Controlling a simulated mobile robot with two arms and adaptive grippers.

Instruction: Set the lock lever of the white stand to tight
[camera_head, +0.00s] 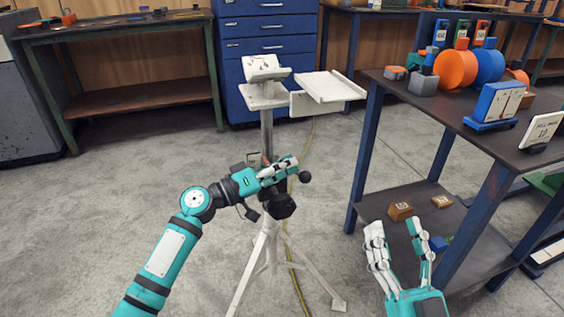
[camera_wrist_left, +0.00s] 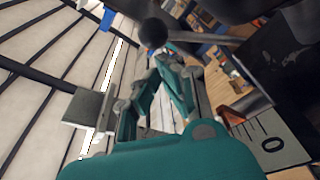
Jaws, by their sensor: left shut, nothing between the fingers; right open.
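The white stand (camera_head: 267,118) has tripod legs, a grey column and a cradle on top. A black collar (camera_head: 281,207) sits low on the column. The lock lever's black ball knob (camera_head: 304,177) shows just right of my left gripper (camera_head: 289,164). In the left wrist view the knob (camera_wrist_left: 153,33) is near the fingertips, with its rod running right. My left gripper is shut and empty, beside the lever; whether it touches the lever is unclear. The gripper and wrist hide part of the column and lever. My right gripper (camera_head: 394,226) is open and empty, at lower right.
A dark-topped table (camera_head: 455,105) with blue legs stands to the right, with orange and blue discs (camera_head: 456,69). Its lower shelf (camera_head: 400,228) holds small brown boxes. A yellow cable (camera_head: 305,147) runs behind the stand. The floor left of the stand is clear.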

